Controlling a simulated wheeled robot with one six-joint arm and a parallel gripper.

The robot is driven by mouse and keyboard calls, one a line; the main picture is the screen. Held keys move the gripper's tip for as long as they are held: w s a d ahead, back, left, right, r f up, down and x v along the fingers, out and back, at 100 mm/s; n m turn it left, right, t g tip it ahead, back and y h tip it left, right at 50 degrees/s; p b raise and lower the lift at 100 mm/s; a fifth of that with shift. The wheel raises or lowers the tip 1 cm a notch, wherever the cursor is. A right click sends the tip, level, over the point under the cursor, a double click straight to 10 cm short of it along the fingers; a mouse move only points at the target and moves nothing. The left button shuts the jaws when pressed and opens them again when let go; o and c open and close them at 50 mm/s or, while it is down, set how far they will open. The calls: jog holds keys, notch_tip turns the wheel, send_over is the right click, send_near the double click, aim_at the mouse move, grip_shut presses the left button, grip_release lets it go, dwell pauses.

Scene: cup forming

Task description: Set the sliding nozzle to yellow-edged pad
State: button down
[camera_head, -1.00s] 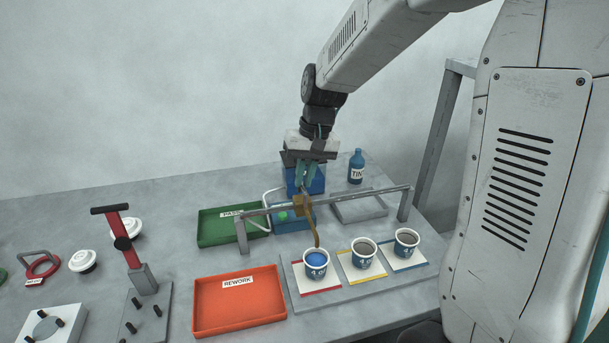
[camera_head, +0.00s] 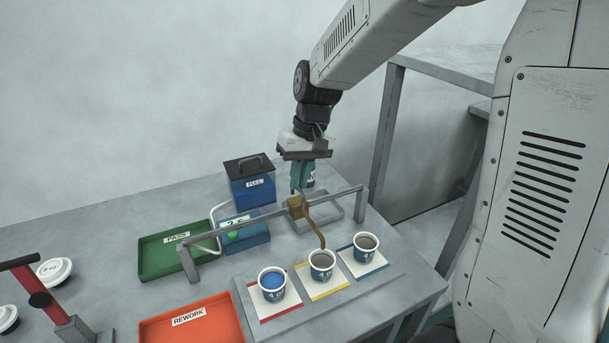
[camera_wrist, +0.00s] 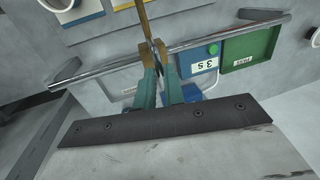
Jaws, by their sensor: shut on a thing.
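The brass sliding nozzle (camera_head: 297,208) sits on the grey rail (camera_head: 345,195). Its bent spout ends above the middle cup (camera_head: 321,265), which stands on the yellow-edged pad (camera_head: 322,292) and looks dark inside. The left cup (camera_head: 272,285), with blue contents, stands on the red-edged pad (camera_head: 275,309). The right cup (camera_head: 366,248) stands on the blue-edged pad (camera_head: 372,268). My gripper (camera_head: 297,191), with teal fingers, is shut on the nozzle's upper part. In the wrist view the fingers (camera_wrist: 157,68) close on the brass nozzle (camera_wrist: 146,20) at the rail; the exact contact is partly hidden.
A blue box with a green button (camera_head: 246,236) and a green PASS tray (camera_head: 160,252) stand left of the nozzle. An orange REWORK tray (camera_head: 215,335) lies in front.

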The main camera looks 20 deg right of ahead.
jog(key=c, duration=1.5)
grip_release()
jog(key=shift+r, duration=0.1)
jog(key=r, duration=0.2)
jog(key=d+r, duration=0.1)
jog(key=r, duration=0.4)
jog(key=shift+d+r, duration=0.25)
jog(key=s+d, duration=0.1)
jog(key=s, duration=0.7)
jog(key=s+d+t+h, duration=0.1)
jog(key=s, duration=0.8)
jog(key=s+d+r+h, duration=0.1)
jog(key=s, duration=0.7)
jog(key=shift+s+m+t, duration=0.3)
jog(key=shift+s, duration=0.1)
